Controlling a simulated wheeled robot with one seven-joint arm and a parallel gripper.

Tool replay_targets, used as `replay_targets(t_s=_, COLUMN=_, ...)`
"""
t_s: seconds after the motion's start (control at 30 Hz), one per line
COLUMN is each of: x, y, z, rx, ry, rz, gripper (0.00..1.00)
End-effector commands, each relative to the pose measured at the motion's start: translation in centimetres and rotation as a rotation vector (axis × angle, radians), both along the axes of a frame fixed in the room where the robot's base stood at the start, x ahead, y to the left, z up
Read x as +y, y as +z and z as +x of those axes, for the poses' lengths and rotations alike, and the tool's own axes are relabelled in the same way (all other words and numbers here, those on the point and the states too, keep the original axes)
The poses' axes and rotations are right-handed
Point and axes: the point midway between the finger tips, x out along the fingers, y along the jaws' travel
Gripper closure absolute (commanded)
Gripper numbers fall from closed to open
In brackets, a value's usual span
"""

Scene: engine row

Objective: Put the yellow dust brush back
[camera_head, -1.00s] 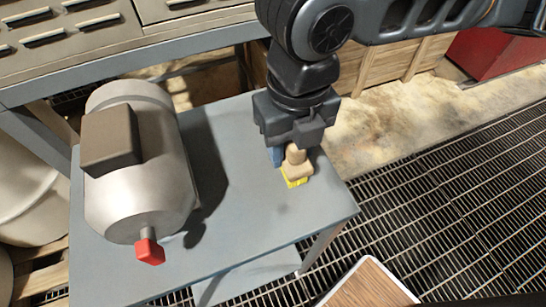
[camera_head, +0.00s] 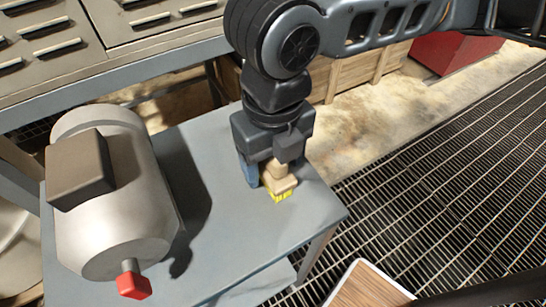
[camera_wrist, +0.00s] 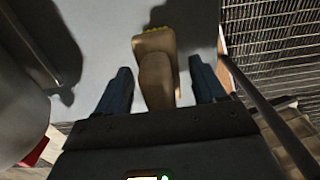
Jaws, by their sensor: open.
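The yellow dust brush (camera_head: 279,182) has a tan wooden handle and yellow bristles and stands on the blue-grey table (camera_head: 233,238) near its right edge. In the wrist view the brush (camera_wrist: 157,72) lies between the two blue fingers. My gripper (camera_head: 264,178) is open and low over the table, its fingers on either side of the handle. In the wrist view my gripper (camera_wrist: 160,85) shows a gap between each finger and the handle. The handle's upper end is partly hidden by the gripper in the head view.
A silver motor (camera_head: 115,200) with a red-tipped shaft (camera_head: 133,285) fills the table's left part. A grey cabinet (camera_head: 110,40) with slots stands behind. A wooden crate (camera_head: 350,70) and a red box (camera_head: 455,53) are at the back. Grating (camera_head: 440,170) lies to the right.

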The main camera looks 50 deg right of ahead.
Motion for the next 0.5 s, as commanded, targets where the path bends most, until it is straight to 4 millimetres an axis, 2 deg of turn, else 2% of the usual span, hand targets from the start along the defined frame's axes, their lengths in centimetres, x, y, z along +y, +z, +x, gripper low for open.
replay_targets(t_s=0.27, x=0.0, y=1.1, z=0.1, rx=-0.003, ry=0.001, rz=-0.001, gripper=0.30)
replay_targets(t_s=0.5, x=0.0, y=5.9, z=0.1, rx=-0.004, ry=0.002, rz=0.000, gripper=0.30)
